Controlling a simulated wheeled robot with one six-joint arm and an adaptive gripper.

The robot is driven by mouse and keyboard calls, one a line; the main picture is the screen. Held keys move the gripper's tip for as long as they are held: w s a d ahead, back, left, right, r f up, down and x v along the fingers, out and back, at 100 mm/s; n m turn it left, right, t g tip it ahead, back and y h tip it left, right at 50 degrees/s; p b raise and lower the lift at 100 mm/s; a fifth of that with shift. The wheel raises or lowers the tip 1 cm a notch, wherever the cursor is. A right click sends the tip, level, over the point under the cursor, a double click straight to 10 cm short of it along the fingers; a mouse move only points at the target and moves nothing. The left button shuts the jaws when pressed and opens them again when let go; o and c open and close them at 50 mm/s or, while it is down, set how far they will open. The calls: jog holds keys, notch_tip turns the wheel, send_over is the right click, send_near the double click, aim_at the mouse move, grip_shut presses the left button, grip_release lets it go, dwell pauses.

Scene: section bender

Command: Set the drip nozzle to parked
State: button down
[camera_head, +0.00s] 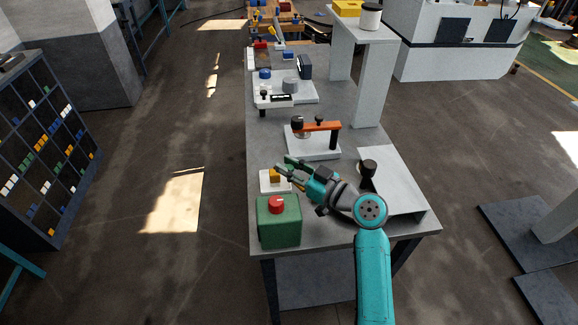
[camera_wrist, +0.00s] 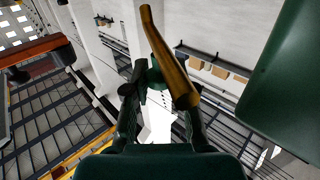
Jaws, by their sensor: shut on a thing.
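A bent brass-yellow bar (camera_wrist: 170,62), which looks like the drip nozzle, runs between the fingers of my gripper (camera_wrist: 157,88) in the wrist view. My gripper is shut on it. The fingers and wrist hide part of that fixture, so I cannot tell the nozzle's exact setting.
A green box (camera_head: 279,224) with a red button (camera_head: 276,204) stands close in front of my gripper. An orange arm (camera_head: 320,126) on a white base lies beyond it. A black knob (camera_head: 368,167) stands to the right. Free floor lies left of the table.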

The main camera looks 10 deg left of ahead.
jog(key=shift+g, duration=0.3)
jog(key=shift+s+a+n+g+y, duration=0.25)
jog(key=shift+n+g+y, duration=0.15)
jog(key=shift+n+g, duration=0.35)
jog(key=shift+s+a+n+g+y, duration=0.2)
jog(key=shift+n+g+y, duration=0.3)
jog(key=shift+g, duration=0.35)
jog(key=shift+s+a+n+g, duration=0.1)
jog(key=shift+s+n+g, duration=0.2)
jog(key=shift+n+g, duration=0.4)
jog(key=shift+s+a+n+g, duration=0.1)
jog(key=shift+s+n+g, duration=0.25)
jog(key=shift+g, duration=0.6)
jog(key=shift+s+a+n+g, duration=0.1)
jog(key=shift+s+n+g, duration=0.1)
jog(key=shift+n+g, duration=0.55)
jog(key=c, duration=0.9)
grip_release()
jog(key=shift+c, duration=0.2)
notch_tip(320, 180, up, 10)
